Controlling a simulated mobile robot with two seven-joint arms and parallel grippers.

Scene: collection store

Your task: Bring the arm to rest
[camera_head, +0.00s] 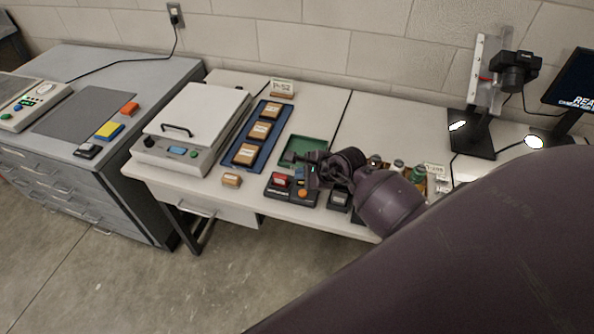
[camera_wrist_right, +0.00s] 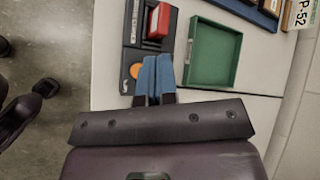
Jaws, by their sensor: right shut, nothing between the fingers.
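My right arm reaches in from the right in the head view. My right gripper (camera_head: 308,182) is shut and empty, above the small black holder (camera_head: 277,193) at the table's front. In the right wrist view its blue-tipped fingers (camera_wrist_right: 154,78) lie side by side over the lower part of the holder (camera_wrist_right: 133,60). A red block (camera_wrist_right: 159,20) and an orange round piece (camera_wrist_right: 135,71) sit in the holder. I cannot tell whether the fingertips touch it. My left gripper is not in view.
A green tray (camera_wrist_right: 213,53) lies beside the holder. A blue tray (camera_head: 237,163) with labelled boxes and a white-lidded device (camera_head: 195,115) stand to the left. Small jars partly show behind my wrist. A camera stand (camera_head: 482,140) stands at right.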

